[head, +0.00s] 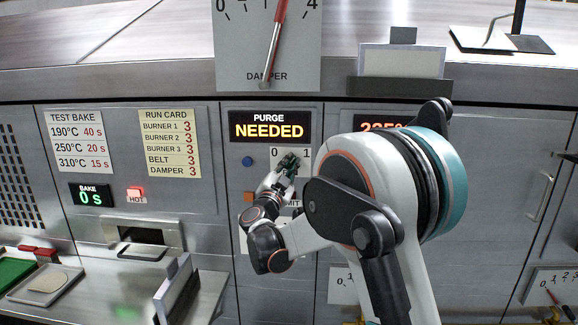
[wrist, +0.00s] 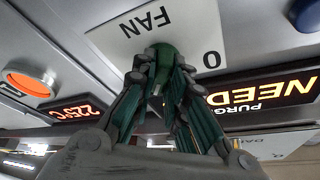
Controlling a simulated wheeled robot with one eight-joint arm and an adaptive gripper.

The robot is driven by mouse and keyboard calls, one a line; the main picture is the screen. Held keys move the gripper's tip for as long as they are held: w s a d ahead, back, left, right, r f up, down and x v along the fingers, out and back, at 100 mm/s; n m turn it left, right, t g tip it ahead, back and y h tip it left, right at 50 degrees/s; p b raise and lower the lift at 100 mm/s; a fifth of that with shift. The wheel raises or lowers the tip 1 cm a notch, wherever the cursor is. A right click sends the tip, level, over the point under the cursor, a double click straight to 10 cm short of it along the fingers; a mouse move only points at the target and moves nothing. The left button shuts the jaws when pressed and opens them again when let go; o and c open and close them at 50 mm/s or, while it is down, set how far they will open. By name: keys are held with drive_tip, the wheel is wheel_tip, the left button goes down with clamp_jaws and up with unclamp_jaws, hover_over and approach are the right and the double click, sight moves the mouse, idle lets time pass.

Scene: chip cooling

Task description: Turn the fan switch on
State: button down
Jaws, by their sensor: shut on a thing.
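The fan switch plate (head: 304,165) is a pale panel marked 0 on the left and 1 on the right, under the purge sign in the head view. In the wrist view the plate (wrist: 122,38) appears upside down and reads FAN and 0. My gripper (head: 289,161) is in front of the plate, its tips between the two marks. In the wrist view the green-padded fingers of my gripper (wrist: 164,55) come together on the fan switch at the plate. The switch handle is mostly hidden by the fingers, so I cannot tell which mark it points to.
The purge sign (head: 269,126) reads NEEDED. A blue button (head: 248,161) and an orange one (head: 249,197) sit left of the plate. The damper lever (head: 274,40) is above. A bake display (head: 91,195) reads 0 s. My arm hides much of the right panel.

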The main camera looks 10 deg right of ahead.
drive_tip(key=shift+m, duration=0.5)
drive_tip(key=c, duration=1.6)
unclamp_jaws()
drive_tip(key=shift+a, duration=0.1)
drive_tip(key=v, duration=1.2)
drive_tip(key=shift+w+a+r, duration=0.1)
drive_tip(key=shift+r, duration=0.05)
